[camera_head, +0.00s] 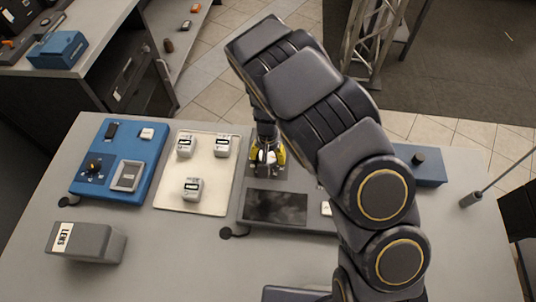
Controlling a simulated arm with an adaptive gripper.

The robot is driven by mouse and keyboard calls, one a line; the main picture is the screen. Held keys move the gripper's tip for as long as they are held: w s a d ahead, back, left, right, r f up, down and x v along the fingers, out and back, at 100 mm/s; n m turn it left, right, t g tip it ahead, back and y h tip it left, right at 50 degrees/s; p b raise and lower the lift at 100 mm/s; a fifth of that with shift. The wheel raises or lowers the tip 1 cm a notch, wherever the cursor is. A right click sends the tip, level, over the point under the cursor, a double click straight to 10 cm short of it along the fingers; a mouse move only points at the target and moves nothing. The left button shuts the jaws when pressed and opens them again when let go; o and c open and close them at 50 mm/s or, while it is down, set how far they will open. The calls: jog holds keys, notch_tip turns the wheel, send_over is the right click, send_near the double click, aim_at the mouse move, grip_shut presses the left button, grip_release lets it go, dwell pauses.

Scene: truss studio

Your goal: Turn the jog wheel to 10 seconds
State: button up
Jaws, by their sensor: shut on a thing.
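My gripper (267,168) points down over the upper part of a grey console (240,212) with a dark screen (276,207). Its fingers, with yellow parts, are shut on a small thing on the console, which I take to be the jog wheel. The fingers cover most of it, so its marks and setting cannot be read. The screen lies just below the gripper in the picture, and no readable number shows on it. A small pale button (325,208) is right of the screen, partly beside my arm.
A blue panel (147,185) with a black knob (94,165) stands at left. A pale tray (207,203) holds three small white devices. A grey box labelled LENS (86,242) lies front left. A blue-grey box (420,165) is behind my arm.

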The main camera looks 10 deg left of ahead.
jog(key=shift+m, duration=1.2)
jog(key=o, duration=1.1)
jog(key=shift+o, duration=0.2)
jog(key=shift+r, duration=0.15)
notch_tip(320, 180, up, 12)
